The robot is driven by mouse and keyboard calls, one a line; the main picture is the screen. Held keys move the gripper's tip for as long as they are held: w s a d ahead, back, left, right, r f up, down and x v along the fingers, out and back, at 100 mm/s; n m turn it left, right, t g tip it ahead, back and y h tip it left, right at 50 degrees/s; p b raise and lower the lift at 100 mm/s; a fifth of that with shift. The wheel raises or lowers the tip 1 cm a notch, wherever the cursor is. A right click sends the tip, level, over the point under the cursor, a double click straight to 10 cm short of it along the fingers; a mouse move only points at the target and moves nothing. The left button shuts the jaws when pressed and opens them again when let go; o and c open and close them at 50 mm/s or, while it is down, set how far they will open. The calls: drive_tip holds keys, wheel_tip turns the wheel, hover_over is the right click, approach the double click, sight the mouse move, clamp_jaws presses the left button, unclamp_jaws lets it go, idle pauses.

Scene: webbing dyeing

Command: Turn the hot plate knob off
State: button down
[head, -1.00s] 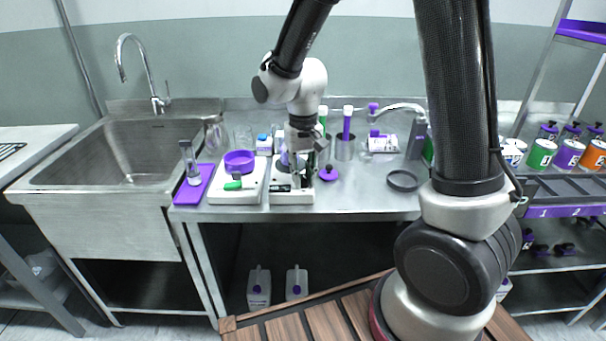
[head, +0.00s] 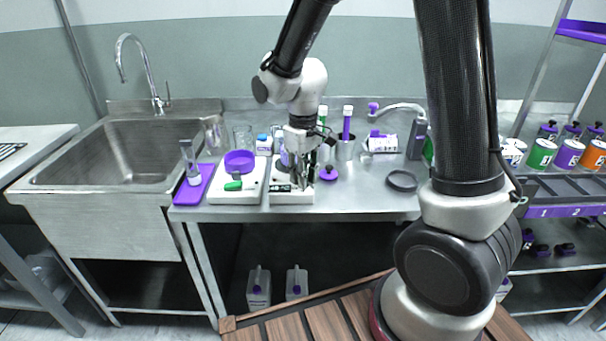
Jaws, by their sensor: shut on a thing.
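The hot plate (head: 291,197) is a white box with a small dark display on its front, standing near the front edge of the steel bench. My gripper (head: 302,185) points down over the right part of its front. Its fingers are shut at the knob's place. The knob is hidden behind the fingers, so its setting cannot be read. A vessel with purple contents stands on the hot plate, mostly hidden by my gripper.
A white scale (head: 222,197) with a purple dish (head: 239,162) stands just left. A purple-knobbed lid (head: 328,173) lies close on the right, with a steel pot (head: 345,150) behind it. A dark ring (head: 402,181) lies farther right. Bench is clear between them.

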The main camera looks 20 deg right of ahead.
drive_tip(key=c, duration=1.3)
unclamp_jaws()
drive_tip(key=shift+o, duration=0.2)
wheel_tip(320, 180, up, 12)
drive_tip(key=s+d+r+m+t, duration=0.2)
drive_tip(key=s+d+r, duration=0.1)
drive_tip(key=s+d, duration=0.4)
drive_tip(key=s+d+r+m+t, duration=0.2)
drive_tip(key=s+d, duration=0.6)
drive_tip(key=s, duration=0.4)
drive_tip(key=shift+r+m, duration=0.8)
drive_tip(key=shift+r, duration=0.1)
